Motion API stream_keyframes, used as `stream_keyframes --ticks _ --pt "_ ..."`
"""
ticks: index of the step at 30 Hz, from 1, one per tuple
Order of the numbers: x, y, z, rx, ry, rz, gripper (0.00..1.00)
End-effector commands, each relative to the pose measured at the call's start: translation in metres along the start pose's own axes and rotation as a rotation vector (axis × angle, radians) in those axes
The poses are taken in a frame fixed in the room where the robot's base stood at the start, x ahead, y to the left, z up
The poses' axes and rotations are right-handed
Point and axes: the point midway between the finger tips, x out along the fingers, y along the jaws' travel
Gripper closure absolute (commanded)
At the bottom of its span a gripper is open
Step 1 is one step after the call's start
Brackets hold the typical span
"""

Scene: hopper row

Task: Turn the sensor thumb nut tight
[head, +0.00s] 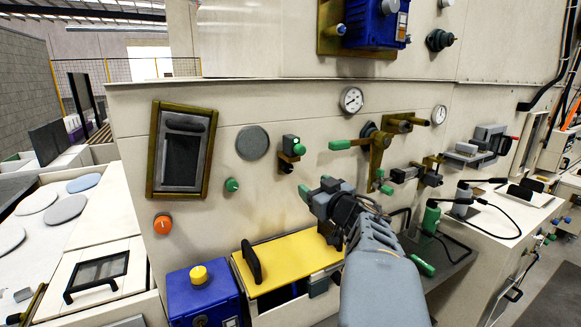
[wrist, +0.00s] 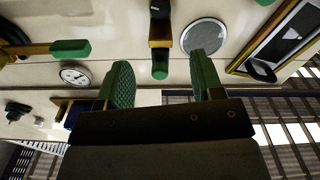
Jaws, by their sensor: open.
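A small bracket (head: 287,161) on the cream wall carries a green knob (head: 299,145) and a dark lower part; it looks like the sensor mount, but I cannot tell which part is the thumb nut. My gripper (head: 314,186) is open and empty, below and to the right of this bracket, with its green-padded fingers apart. In the wrist view, the bracket (wrist: 160,35) with a green end shows beyond the gap between the fingers of my gripper (wrist: 160,66). Nothing sits between the pads. Contact with the bracket is not visible.
A grey round disc (head: 252,143) and a framed window (head: 182,150) are left of the bracket. A green-handled valve (head: 343,145) and a gauge (head: 351,100) are to its right. A small green knob (head: 232,185) sits lower left. A yellow panel (head: 290,262) and blue box (head: 203,295) lie below.

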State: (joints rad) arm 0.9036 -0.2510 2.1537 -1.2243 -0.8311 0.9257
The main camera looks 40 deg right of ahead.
Motion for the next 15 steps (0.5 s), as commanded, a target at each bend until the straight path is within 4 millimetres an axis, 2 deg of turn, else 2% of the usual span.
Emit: stream_keyframes --ticks 5,15 --pt "0.02 -0.001 0.004 0.0 -0.02 -0.007 0.39" --pt "0.085 -0.002 0.005 0.001 -0.019 -0.007 0.39"
